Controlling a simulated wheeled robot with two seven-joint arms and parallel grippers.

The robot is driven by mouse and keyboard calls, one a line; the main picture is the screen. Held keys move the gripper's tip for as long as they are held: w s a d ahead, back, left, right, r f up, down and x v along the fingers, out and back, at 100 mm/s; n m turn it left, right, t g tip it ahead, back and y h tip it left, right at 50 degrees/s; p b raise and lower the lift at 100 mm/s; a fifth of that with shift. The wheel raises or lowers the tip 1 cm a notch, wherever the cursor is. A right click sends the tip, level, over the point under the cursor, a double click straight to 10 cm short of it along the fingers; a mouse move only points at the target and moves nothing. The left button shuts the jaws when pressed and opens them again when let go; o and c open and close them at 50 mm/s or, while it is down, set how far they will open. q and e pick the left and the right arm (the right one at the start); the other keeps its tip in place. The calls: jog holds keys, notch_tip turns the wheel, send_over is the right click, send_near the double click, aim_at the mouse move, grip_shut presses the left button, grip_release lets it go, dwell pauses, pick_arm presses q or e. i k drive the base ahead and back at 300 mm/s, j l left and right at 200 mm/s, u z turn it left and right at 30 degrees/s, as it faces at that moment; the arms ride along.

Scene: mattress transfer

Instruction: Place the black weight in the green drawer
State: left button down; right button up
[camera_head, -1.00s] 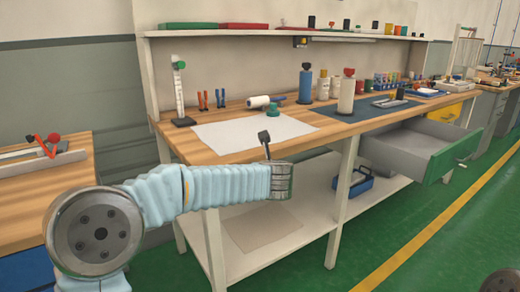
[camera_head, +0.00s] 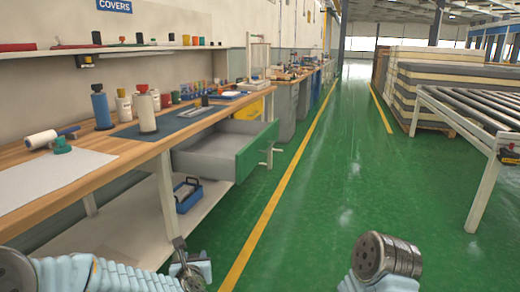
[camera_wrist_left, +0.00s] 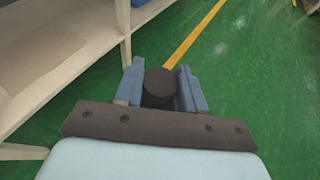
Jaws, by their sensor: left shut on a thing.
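The green drawer (camera_head: 258,152) stands pulled open under the right end of the workbench in the head view. Its front is green and its inside is grey; the part of the inside that I see looks empty. My left gripper (camera_head: 181,256) is low in the head view, in front of the bench and short of the drawer. In the left wrist view its two blue-grey fingers (camera_wrist_left: 161,70) are shut on the round black weight (camera_wrist_left: 159,84), held above the green floor. My right arm shows at the lower right, but its gripper is out of view.
The wooden workbench (camera_head: 100,152) has bottles and a blue mat (camera_head: 185,122) on top. A blue tote (camera_head: 187,194) stands on its lower shelf (camera_head: 130,222). The floor right of the yellow line (camera_head: 262,218) is clear up to a roller conveyor (camera_head: 460,120).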

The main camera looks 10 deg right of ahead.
aim_at(231, 144)
jog(key=i+l+z, duration=0.45)
jog(key=z, duration=0.25)
jog(key=i+z, duration=0.35)
jog(key=i+l+u, duration=0.25)
jog(key=i, duration=0.15)
jog(key=i+l+u, duration=0.2)
jog(key=i, duration=0.2)
